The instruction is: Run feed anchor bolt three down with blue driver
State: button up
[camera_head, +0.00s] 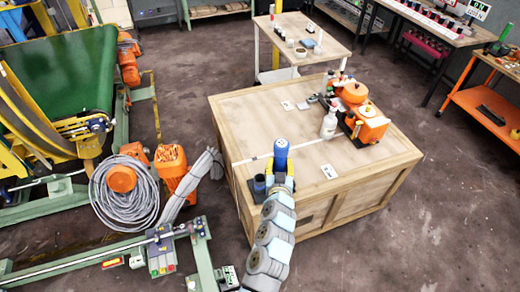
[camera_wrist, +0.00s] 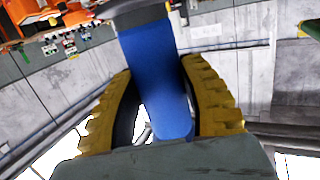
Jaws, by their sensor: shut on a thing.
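In the wrist view a blue driver (camera_wrist: 158,85) stands between the two yellow ridged fingers of my gripper (camera_wrist: 165,110), which is shut on it. In the head view the blue driver (camera_head: 281,153) shows as a blue cylinder at the end of my arm, over the near left part of the wooden crate table (camera_head: 300,170). My gripper (camera_head: 281,180) shows yellow just below it. I cannot make out feed anchor bolt three in either view.
A small dark blue holder (camera_head: 259,184) stands at the table's near left corner. Orange devices (camera_head: 368,124) and a white bottle (camera_head: 329,124) stand at the right. A coiled grey cable (camera_head: 124,195) and green machine frame (camera_head: 70,75) are on the left. Dark floor (camera_head: 450,200) is clear at the right.

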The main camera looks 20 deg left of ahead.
jog(key=w+a+f+n+y+b, duration=0.1)
jog(key=w+a+n+y+b, duration=0.1)
jog(key=w+a+b, duration=0.6)
jog(key=shift+w+a+f+g+y, duration=0.25)
jog(key=shift+a+g+y, duration=0.15)
jog(key=shift+a, duration=0.8)
jog(key=shift+f+b, duration=0.1)
jog(key=shift+b, duration=0.2)
notch_tip(320, 180, down, 16)
jog(key=b, duration=1.6)
jog(key=shift+f+b, duration=0.2)
jog(key=shift+b, duration=0.2)
jog(key=shift+f, duration=0.2)
jog(key=o, duration=1.3)
jog(key=shift+c, duration=0.2)
